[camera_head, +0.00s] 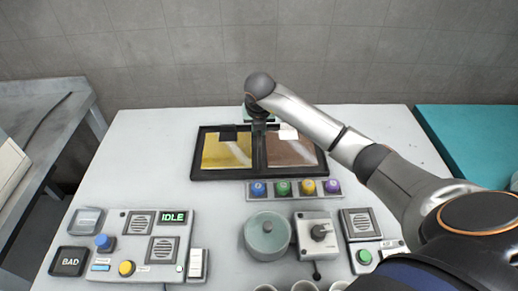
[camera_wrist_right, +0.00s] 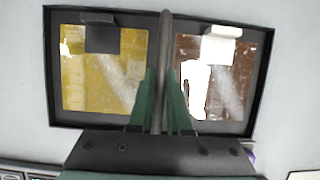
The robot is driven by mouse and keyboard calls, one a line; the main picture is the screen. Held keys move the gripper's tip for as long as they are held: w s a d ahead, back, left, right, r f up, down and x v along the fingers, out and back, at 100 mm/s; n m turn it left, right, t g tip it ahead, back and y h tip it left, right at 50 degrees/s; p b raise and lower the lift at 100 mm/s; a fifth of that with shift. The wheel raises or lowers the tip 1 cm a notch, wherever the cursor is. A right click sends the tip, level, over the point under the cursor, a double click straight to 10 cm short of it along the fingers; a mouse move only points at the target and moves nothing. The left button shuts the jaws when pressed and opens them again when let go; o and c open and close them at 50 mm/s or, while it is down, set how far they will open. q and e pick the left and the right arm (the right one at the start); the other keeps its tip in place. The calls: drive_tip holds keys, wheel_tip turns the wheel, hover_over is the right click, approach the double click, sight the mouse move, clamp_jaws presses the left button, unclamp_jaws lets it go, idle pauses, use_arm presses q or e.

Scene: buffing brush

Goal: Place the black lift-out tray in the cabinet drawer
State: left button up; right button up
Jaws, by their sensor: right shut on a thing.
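The black tray (camera_head: 197,165) is at the back middle of the white table. It has two compartments, one with a yellow panel (camera_head: 225,150) and a black block, the other with a brown panel (camera_head: 290,150) and a white block. My right gripper (camera_head: 258,122) is over the tray's middle. In the right wrist view its green fingers (camera_wrist_right: 160,105) are shut on the tray's central bar (camera_wrist_right: 165,50). I cannot tell whether the tray rests on the table or hangs just above it. My left gripper is not in view. No cabinet drawer can be made out.
Several coloured buttons (camera_head: 294,188) sit just in front of the tray. A round grey-green pot (camera_head: 267,236), a lever box (camera_head: 318,233) and control panels (camera_head: 150,240) fill the table's front. A teal surface (camera_head: 470,145) is at right, another table (camera_head: 45,95) at left. The table left of the tray is clear.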

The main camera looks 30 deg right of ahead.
clamp_jaws()
idle(0.7)
drive_tip(key=shift+w+r, duration=0.1)
drive_tip(key=shift+r, duration=0.05)
